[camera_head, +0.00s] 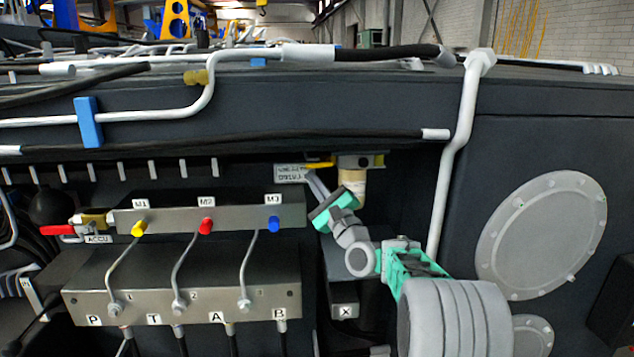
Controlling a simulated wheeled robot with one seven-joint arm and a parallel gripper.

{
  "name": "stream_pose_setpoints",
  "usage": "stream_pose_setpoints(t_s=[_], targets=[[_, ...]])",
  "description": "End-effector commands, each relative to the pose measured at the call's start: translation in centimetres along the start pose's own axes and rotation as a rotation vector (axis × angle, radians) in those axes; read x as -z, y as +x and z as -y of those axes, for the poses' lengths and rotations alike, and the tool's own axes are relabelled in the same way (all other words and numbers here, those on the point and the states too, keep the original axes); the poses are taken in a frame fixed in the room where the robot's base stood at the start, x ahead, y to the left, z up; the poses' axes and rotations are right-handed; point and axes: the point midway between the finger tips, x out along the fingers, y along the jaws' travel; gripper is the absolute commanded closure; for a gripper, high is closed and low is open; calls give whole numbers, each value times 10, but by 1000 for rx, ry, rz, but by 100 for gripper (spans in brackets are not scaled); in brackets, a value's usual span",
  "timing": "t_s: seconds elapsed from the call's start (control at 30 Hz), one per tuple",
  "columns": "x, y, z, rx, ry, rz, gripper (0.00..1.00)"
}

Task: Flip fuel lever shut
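A yellow lever (320,163) sticks out to the left from a fitting (360,162) under the chassis beam, and lies about level. A white label plate (291,173) with small print hangs just left of and below it; I cannot read the print clearly. A cream-coloured cylinder (352,183) hangs below the fitting. My gripper (315,177) points up and to the left, with its grey fingers close below the yellow lever. I cannot tell whether they touch it. The fingers overlap from this side, so the gap between them is hidden.
A red-handled valve (58,230) marked ACCU sits at far left. A metal manifold (190,287) with hoses and coloured caps stands left of my arm. A white pipe (450,165) runs down at the right. A round cover plate (541,235) is on the right panel.

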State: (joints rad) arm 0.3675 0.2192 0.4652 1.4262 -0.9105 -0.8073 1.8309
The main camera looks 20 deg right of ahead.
Motion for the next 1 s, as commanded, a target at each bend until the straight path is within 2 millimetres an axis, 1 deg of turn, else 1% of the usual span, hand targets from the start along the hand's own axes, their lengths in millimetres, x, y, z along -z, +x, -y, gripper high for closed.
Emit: stream_pose_setpoints(t_s=[0.3, 0.73, 0.87, 1.0], targets=[[-4, 2, 0, 0, -1, 1, 100], [-3, 0, 0, 0, -1, 1, 100], [0, -14, 0, 2, -3, -1, 100], [1, -42, -2, 2, -2, -2, 100]])
